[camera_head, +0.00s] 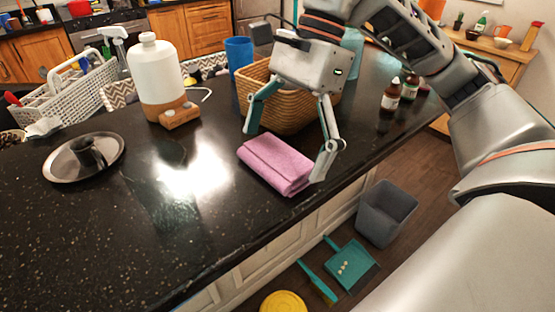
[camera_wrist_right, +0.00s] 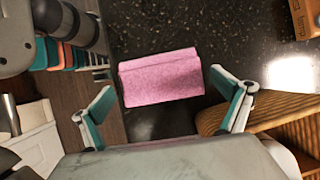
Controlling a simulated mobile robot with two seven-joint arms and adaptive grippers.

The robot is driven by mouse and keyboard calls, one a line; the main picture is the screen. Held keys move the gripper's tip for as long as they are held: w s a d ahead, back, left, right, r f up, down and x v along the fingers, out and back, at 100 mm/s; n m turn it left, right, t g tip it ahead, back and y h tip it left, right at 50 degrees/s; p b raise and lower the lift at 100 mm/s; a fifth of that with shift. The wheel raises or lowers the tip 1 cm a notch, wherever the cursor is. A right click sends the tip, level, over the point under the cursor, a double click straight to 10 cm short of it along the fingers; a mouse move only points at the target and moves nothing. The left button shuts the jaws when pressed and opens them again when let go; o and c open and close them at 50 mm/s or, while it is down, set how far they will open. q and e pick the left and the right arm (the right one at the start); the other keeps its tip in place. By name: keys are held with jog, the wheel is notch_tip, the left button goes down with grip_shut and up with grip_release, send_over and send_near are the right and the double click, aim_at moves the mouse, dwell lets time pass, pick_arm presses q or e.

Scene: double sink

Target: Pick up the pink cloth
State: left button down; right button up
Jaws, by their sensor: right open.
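The pink cloth (camera_head: 275,164) lies folded on the black countertop (camera_head: 90,235), near its front edge. It also shows in the right wrist view (camera_wrist_right: 161,77), ahead of and between the spread fingers. My right gripper (camera_head: 288,155) is open and empty, pointing down over the cloth, with one finger to each side of it in the head view. The right fingers also show in the wrist view (camera_wrist_right: 165,118), apart from the cloth. I cannot tell the exact height of the fingertips above the counter. My left gripper is not in view.
A wicker basket (camera_head: 252,100) stands right behind the cloth, close to my right gripper. Small brown bottles (camera_head: 390,95) stand to the right. A white jug (camera_head: 160,75) and a metal plate (camera_head: 57,168) are to the left. The counter left of the cloth is clear. A grey bin (camera_head: 386,212) stands on the floor.

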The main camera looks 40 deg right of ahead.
aim_at(281, 154)
jog(key=c, duration=0.9)
jog(key=shift+r, duration=0.1)
notch_tip(281, 154, up, 20)
jog(key=p, duration=0.4)
jog(key=shift+d, duration=0.1)
dwell(0.4)
